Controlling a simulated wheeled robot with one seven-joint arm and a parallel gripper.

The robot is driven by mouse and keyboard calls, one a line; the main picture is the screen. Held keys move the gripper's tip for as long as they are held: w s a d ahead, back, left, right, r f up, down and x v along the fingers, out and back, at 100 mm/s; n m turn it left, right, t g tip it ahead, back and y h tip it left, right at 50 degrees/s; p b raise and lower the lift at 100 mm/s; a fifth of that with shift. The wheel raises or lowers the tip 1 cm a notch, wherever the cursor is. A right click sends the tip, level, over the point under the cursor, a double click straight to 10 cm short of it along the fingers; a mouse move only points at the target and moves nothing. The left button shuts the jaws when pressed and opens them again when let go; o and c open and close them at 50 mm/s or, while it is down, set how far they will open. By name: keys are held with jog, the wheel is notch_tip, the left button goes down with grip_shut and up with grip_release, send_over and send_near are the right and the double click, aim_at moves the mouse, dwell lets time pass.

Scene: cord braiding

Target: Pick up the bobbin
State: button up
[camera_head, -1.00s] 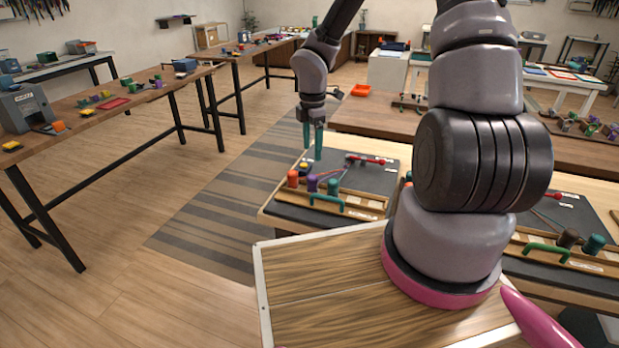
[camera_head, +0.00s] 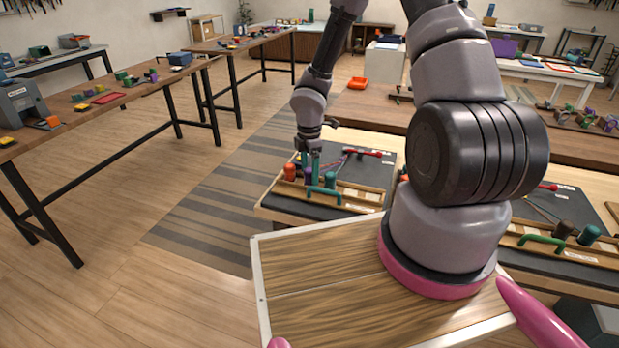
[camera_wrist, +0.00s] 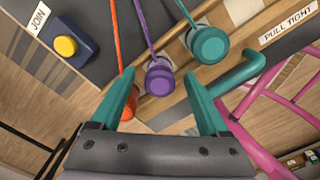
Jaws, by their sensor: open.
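Three bobbins stand in a row on the wooden rack of the dark board. The orange bobbin (camera_head: 290,172) is at the left, the teal bobbin (camera_head: 330,180) at the right, and the purple bobbin (camera_wrist: 160,83) between them. My gripper (camera_wrist: 157,76) is open, with its teal fingers on either side of the purple bobbin in the wrist view. The left finger partly hides the orange bobbin (camera_wrist: 122,108). The teal bobbin (camera_wrist: 208,45) lies beyond the right finger. In the head view my gripper (camera_head: 310,176) is low over the row and mostly hides the purple bobbin.
A green handle (camera_head: 322,193) stands in front of the bobbins, close to the right finger in the wrist view. A yellow button on a blue box (camera_wrist: 66,46) sits by the JOIN label. A second board with bobbins (camera_head: 565,230) stands at the right.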

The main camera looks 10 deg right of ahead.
grip_shut()
jog(key=shift+r, duration=0.1)
